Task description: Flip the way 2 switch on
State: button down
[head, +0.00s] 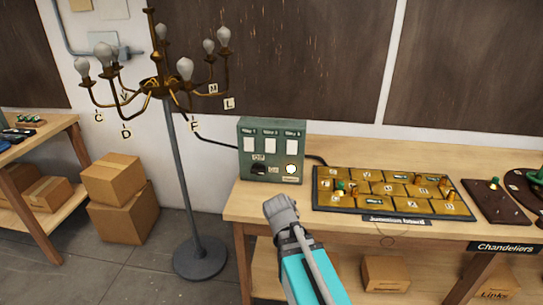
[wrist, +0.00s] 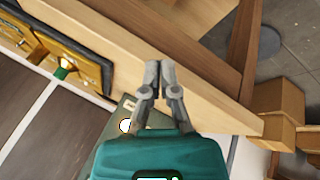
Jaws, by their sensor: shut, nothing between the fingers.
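The green switch box (head: 245,128) stands at the left end of the workbench, against the wall. Three white rocker plates sit in a row under small labels; the way 2 switch (head: 271,145) is the middle one. Its on or off position is too small to tell. My gripper (head: 280,203) is in front of and below the box, near the bench's front edge, apart from the switches. In the wrist view my gripper (wrist: 160,65) is shut and empty over the bench edge. The box (wrist: 124,108) is partly hidden behind the gripper body there.
A black knob (head: 258,169) and a glowing round light (head: 291,169) sit low on the box. A brass junction board (head: 340,203) lies to its right. A brass chandelier (head: 155,88) with unlit bulbs hangs on a stand at left. Bare bench (head: 245,205) shows before the box.

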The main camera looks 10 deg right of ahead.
jog(key=w+a+r+n+t, duration=0.3)
jog(key=w+r+n+t, duration=0.2)
jog(key=w+r+n, duration=0.1)
jog(key=w+a+r+n+t+h, duration=0.1)
jog(key=w+a+r+n+t, duration=0.2)
jog(key=w+r+n+t, duration=0.3)
jog(key=w+r, duration=0.1)
jog(key=w, duration=0.2)
jog(key=shift+w+a+r+t+b, duration=0.15)
jog(key=shift+a+t+b, duration=0.15)
jog(key=shift+a+b, duration=0.05)
